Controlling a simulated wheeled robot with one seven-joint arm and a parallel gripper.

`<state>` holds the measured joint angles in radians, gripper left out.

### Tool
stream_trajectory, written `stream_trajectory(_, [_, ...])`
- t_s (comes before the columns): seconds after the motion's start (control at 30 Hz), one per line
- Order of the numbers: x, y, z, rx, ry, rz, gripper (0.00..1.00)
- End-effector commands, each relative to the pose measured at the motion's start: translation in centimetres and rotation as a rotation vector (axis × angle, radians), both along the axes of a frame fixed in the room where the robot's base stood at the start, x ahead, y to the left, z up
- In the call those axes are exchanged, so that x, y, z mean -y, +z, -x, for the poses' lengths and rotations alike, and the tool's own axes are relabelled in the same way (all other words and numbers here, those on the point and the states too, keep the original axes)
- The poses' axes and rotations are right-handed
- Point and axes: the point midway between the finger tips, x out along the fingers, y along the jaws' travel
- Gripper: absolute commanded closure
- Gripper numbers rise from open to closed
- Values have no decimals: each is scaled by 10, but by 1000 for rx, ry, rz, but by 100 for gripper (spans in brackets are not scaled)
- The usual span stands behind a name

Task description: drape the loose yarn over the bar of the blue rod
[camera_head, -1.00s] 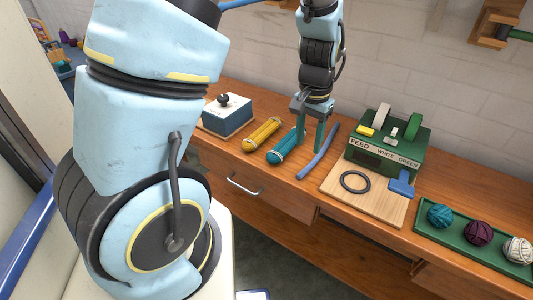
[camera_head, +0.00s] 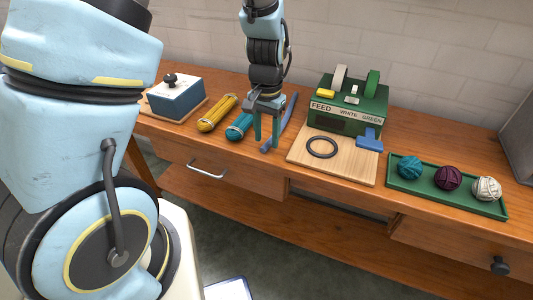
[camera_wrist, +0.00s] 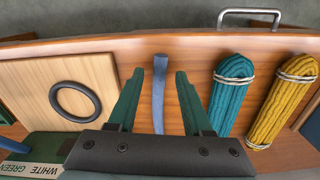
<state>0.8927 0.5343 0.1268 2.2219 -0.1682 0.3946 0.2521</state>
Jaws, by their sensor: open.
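The teal skein (camera_head: 240,126) and a yellow skein (camera_head: 217,112) lie left of my gripper. A blue box (camera_head: 177,97) stands farther left. A board with a black ring (camera_head: 322,147) and a green feed machine (camera_head: 346,105) are right. A green tray (camera_head: 412,187) holds yarn balls.

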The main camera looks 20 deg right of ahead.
Motion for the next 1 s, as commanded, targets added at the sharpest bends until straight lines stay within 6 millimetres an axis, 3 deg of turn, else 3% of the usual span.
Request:
stream_trajectory(0.1, [0, -12, 0, 0, 1, 0, 50])
stream_trajectory(0.43, [0, -13, 0, 1, 1, 1, 50])
stream_trajectory(1.0, [0, -13, 0, 1, 1, 1, 82])
